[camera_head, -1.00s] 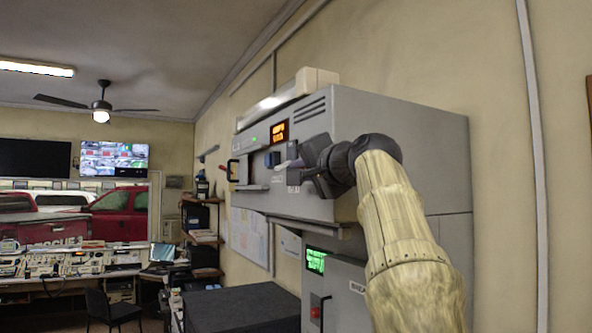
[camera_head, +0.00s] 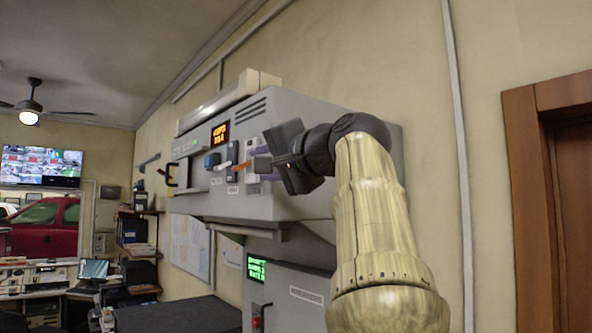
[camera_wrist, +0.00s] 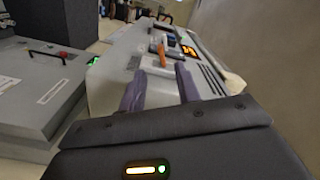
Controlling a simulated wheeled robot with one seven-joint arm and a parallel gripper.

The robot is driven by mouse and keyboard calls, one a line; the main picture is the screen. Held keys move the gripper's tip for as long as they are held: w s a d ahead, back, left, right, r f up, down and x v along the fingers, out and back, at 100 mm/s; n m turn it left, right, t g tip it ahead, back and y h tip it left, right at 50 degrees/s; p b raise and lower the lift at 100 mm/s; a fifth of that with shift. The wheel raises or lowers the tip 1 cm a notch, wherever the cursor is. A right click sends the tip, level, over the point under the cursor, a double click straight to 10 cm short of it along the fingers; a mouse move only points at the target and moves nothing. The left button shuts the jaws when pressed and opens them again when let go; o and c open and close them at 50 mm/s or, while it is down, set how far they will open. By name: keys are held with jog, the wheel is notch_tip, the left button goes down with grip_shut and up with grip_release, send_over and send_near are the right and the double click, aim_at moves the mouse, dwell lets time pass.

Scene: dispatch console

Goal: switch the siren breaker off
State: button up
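A grey wall cabinet (camera_head: 300,115) has a front panel with a row of controls. On it, in the head view, are a blue control (camera_head: 211,160) and an orange lever (camera_head: 240,166). The orange lever also shows in the wrist view (camera_wrist: 160,50), beyond the fingertips. The labels are too small to read, so I cannot tell which control is the siren breaker. My gripper (camera_head: 259,164) is in front of the panel, right of the orange lever. Its two purple-grey fingers are apart and empty in the wrist view (camera_wrist: 161,72). The gripper body partly hides the panel's right side.
An orange display (camera_head: 221,131) is above the controls. A black handle (camera_head: 171,174) sticks out at the panel's left. A lower grey cabinet with a green screen (camera_head: 257,268) stands below. A dark flat-topped box (camera_head: 180,316) is in front. A brown door (camera_head: 570,200) is at right.

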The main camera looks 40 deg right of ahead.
jog(key=s+b, duration=0.1)
jog(key=s, duration=0.7)
jog(key=shift+s+d, duration=0.15)
jog(key=shift+d, duration=0.15)
